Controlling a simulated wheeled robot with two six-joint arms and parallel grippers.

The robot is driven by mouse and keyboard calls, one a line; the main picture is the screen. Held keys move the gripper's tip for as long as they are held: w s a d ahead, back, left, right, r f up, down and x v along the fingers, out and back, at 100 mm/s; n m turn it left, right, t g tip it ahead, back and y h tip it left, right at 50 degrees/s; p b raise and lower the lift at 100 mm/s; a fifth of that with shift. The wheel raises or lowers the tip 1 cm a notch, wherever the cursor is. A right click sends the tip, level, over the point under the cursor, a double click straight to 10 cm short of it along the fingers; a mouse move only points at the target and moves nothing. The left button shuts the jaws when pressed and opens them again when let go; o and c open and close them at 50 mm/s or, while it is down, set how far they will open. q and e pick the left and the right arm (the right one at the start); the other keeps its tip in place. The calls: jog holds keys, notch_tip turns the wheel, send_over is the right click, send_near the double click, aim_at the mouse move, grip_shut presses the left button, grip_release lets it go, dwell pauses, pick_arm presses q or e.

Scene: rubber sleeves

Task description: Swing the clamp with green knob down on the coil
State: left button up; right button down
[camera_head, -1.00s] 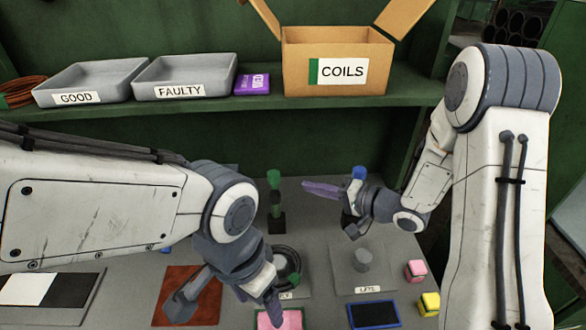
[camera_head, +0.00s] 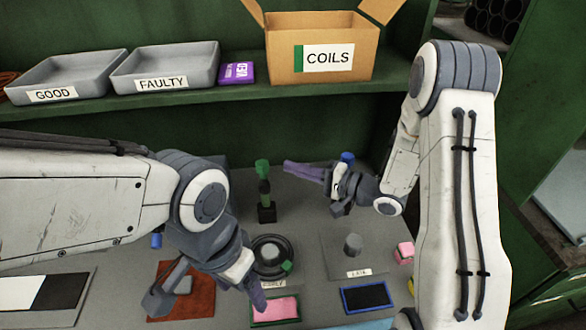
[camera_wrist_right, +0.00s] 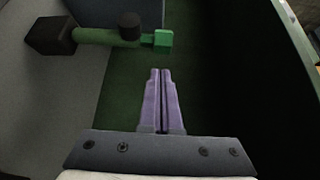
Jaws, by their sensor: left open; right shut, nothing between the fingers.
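The clamp with the green knob (camera_head: 262,166) stands upright on a dark base (camera_head: 267,214), its arm raised, behind the coil. The coil (camera_head: 254,252) is a dark ring lying on a grey labelled plate, with a small green piece at its front right edge. My right gripper (camera_head: 287,167) is shut and empty, its purple fingers pointing left just right of the knob, with a small gap. In the right wrist view the green knob (camera_wrist_right: 163,41) is just beyond the shut fingertips (camera_wrist_right: 160,72). My left gripper (camera_head: 257,297) is open, low in front of the coil; its fingers partly overlap in view.
A blue knob (camera_head: 347,157) stands behind my right gripper. A grey plate with a small cylinder (camera_head: 353,245) lies right of the coil. Pink (camera_head: 276,309) and blue-framed (camera_head: 367,297) pads lie in front. The shelf behind holds trays and the COILS box (camera_head: 328,58).

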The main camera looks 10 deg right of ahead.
jog(key=x, duration=0.5)
jog(key=shift+w+a+p, duration=0.15)
jog(key=shift+a+p, duration=0.2)
